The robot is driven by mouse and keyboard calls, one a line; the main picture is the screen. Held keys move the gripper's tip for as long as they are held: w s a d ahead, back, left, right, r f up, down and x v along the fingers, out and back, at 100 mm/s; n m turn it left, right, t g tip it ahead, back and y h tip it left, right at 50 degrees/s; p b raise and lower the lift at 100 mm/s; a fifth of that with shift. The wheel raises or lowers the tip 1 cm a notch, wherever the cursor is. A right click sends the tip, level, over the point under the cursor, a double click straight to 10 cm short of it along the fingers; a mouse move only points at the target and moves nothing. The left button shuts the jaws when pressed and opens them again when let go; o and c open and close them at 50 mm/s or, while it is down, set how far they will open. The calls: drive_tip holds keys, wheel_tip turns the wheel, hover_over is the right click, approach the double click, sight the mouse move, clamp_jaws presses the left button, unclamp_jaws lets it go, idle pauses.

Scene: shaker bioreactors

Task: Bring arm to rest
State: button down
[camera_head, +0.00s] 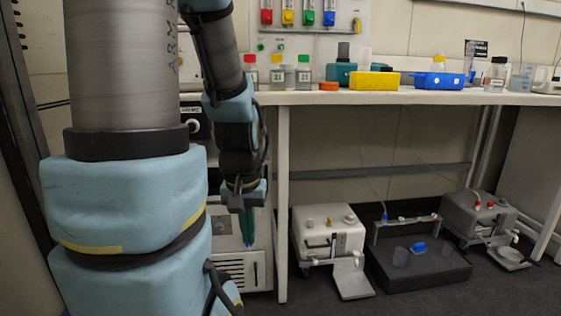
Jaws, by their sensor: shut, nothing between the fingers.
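My arm reaches up out of the picture and comes back down left of the middle. My gripper (248,240) points straight down at its end, in front of a pale cabinet (262,262) under the bench. Its teal fingers are together and hold nothing that I can see. The gripper hangs below the level of the bench top, left of the white bench leg (283,200). The upper arm is partly outside the frame.
The bench (420,97) carries bottles, a yellow box (374,81) and a blue box (440,81). On the floor stand a grey machine (328,232), a black tray (425,272) and another grey machine (480,213). Dark floor shows in front.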

wheel_tip(320, 180, up, 28)
drive_tip(key=p, duration=2.6)
drive_tip(key=shift+r, duration=0.2)
